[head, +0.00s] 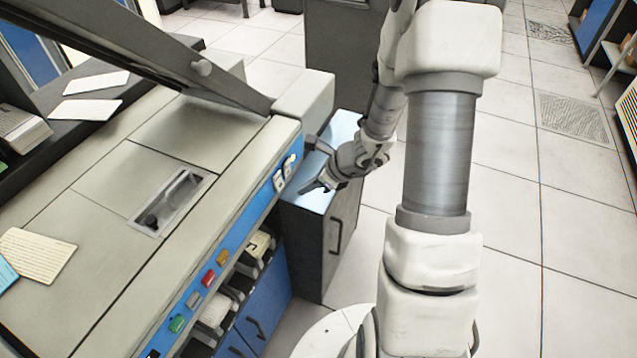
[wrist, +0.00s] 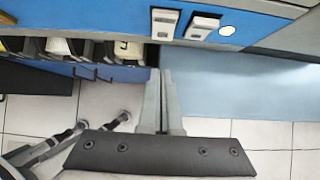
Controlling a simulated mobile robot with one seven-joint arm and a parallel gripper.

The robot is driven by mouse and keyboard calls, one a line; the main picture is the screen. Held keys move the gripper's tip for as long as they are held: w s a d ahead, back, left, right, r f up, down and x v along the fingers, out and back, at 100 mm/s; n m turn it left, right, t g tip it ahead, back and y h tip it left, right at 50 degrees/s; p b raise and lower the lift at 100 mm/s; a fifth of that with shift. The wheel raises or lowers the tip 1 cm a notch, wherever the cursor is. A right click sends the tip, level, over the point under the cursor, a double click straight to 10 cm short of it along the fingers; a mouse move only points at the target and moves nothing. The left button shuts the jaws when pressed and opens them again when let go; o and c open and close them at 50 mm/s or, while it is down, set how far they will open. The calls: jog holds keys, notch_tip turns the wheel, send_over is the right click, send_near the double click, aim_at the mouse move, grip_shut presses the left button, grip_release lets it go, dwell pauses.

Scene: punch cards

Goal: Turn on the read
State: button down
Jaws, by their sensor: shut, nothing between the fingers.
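The switches also show in the head view (head: 279,180). My gripper (head: 318,187) is shut and empty, in front of the panel's right end and apart from it. In the wrist view its fingertips (wrist: 162,72) point toward the left switch.
Green, white, red and yellow buttons (head: 209,279) run along the same panel, above card slots (head: 215,310). A grey cabinet (head: 318,240) stands beside the machine, below my gripper. A raised cover (head: 150,40) slants over the machine top. Tiled floor is open to the right.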

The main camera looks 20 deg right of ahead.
aim_at(279, 181)
jog(key=shift+w+a+f, duration=0.3)
jog(key=shift+w+a, duration=0.5)
jog(key=shift+w+a+f, duration=0.3)
jog(key=shift+w+a, duration=0.5)
jog(key=shift+f, duration=0.15)
jog(key=shift+w+a+f+b, duration=0.1)
jog(key=shift+f+b, duration=0.2)
jog(key=shift+b, duration=0.85)
jog(key=shift+r+t+y, duration=0.1)
jog(key=shift+t+y, duration=0.2)
jog(key=shift+r, duration=0.35)
